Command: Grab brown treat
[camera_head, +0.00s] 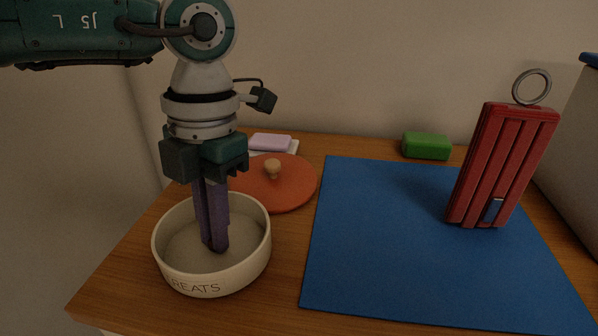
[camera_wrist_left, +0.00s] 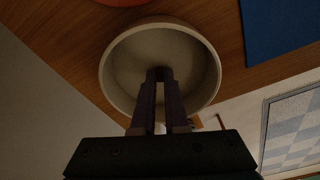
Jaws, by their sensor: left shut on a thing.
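A cream bowl (camera_head: 240,268) marked "TREATS" stands at the left end of the wooden top. My left gripper (camera_head: 217,248) points straight down into it, its purple fingers close together and their tips near the bowl floor. In the left wrist view the bowl (camera_wrist_left: 108,78) is around the fingertips. There the gripper (camera_wrist_left: 159,74) is shut on a small dark brown piece, the brown treat, mostly hidden between the tips. No other treat shows in the bowl. My right gripper is not in view.
An orange lid (camera_head: 291,188) with a wooden knob lies just behind the bowl. A pink block (camera_head: 269,142) is farther back. A blue mat (camera_head: 390,260) lies to the right, with a red ringed case (camera_head: 500,165) standing on it and a green block (camera_head: 426,146) behind.

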